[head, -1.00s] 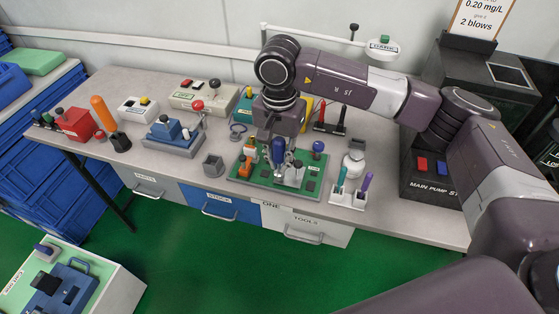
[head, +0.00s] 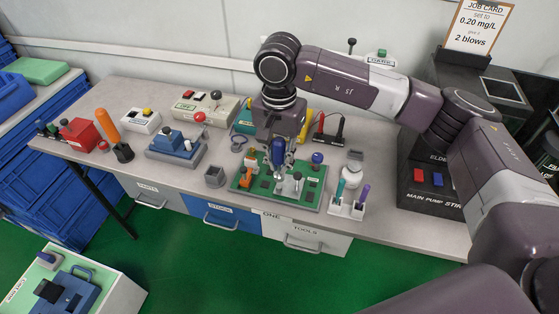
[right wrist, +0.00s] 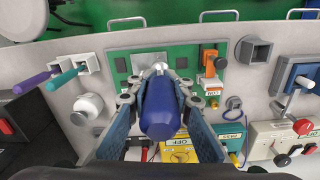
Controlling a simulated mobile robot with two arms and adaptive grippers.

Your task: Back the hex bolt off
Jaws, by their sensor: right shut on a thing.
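My right gripper (head: 278,158) hangs over the green board (head: 309,198) on the bench and is shut on a blue-handled tool (head: 277,150). In the right wrist view, the blue handle (right wrist: 160,108) lies between the two blue-faced fingers, with its metal end pointing toward the green board (right wrist: 122,65). I cannot make out the hex bolt; the tool or gripper may hide it. Whether the tool's end touches anything is unclear. My left gripper is not in view.
A white holder (head: 344,209) with teal and purple tools is right of the board. A grey open cup (head: 215,174) is left. Bare bench lies at the front right.

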